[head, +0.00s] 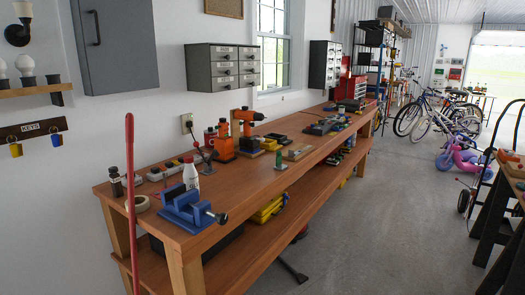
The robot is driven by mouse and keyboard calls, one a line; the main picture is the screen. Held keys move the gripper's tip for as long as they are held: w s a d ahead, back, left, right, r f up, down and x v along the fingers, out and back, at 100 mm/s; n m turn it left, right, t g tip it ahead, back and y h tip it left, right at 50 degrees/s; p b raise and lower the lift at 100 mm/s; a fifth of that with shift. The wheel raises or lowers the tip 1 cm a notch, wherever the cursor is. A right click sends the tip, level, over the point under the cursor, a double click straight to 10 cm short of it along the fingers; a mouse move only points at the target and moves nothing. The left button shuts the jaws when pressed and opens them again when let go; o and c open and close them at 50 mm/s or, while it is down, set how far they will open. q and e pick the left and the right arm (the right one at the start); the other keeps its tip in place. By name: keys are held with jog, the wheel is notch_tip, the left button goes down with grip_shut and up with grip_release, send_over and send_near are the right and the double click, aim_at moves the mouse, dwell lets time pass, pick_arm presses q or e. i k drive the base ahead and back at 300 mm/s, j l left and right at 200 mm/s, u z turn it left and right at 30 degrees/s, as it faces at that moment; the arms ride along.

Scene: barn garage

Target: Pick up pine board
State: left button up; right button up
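A small light-tan wooden block, which may be the pine board (297,152), lies flat on the long wooden workbench (235,182), about midway along it. A small green item stands close in front of it, and a dark item lies just behind it. It is too small to tell its exact shape. Neither of my grippers shows in the head view.
A blue vise (188,210), a white bottle (191,174) and a tape roll (140,204) are at the bench's near end. A red pole (130,190) stands before it. An orange drill (247,117) stands near the wall.

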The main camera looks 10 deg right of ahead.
aim_at(297, 148)
jog(key=i+l+u, duration=0.15)
jog(key=l, duration=0.2)
jog(key=i+l+u, duration=0.15)
jog(key=l, duration=0.25)
jog(key=i+l+u, duration=0.15)
jog(key=l, duration=0.25)
jog(key=i+l+u, duration=0.15)
jog(key=l, duration=0.25)
jog(key=l+u, duration=0.15)
jog(key=l, duration=0.3)
jog(key=i, duration=0.05)
